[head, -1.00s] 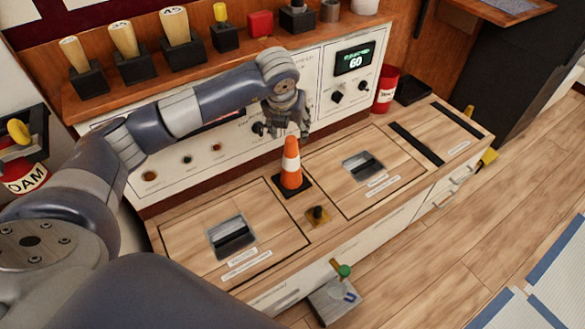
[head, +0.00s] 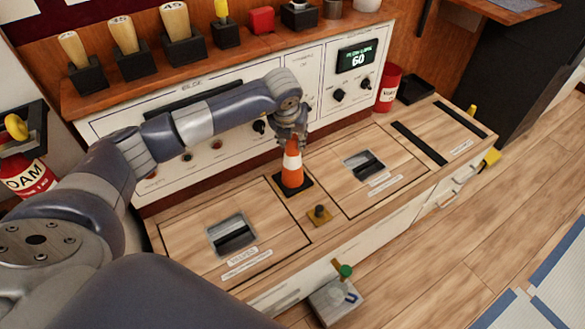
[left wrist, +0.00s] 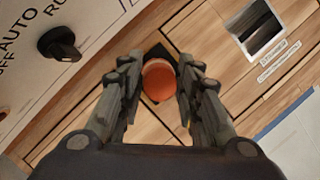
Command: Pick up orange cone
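The orange cone (head: 292,172) with a white band and black square base stands upright on the wooden counter, between two panels with recessed handles. In the left wrist view the cone (left wrist: 158,81) shows from above, its orange top between my fingers. My left gripper (head: 291,140) is at the top of the cone, pointing down. In the left wrist view the left gripper (left wrist: 160,92) is open, one finger on each side of the cone, with gaps visible. Whether a finger touches the cone cannot be told. My right gripper is not in view.
The control panel with knobs (head: 338,95) rises close behind the cone. A small black knob on a brass plate (head: 319,214) sits in front of it. A red can (head: 388,88) and black tray (head: 415,90) stand at the back right. The wooden panels beside the cone are clear.

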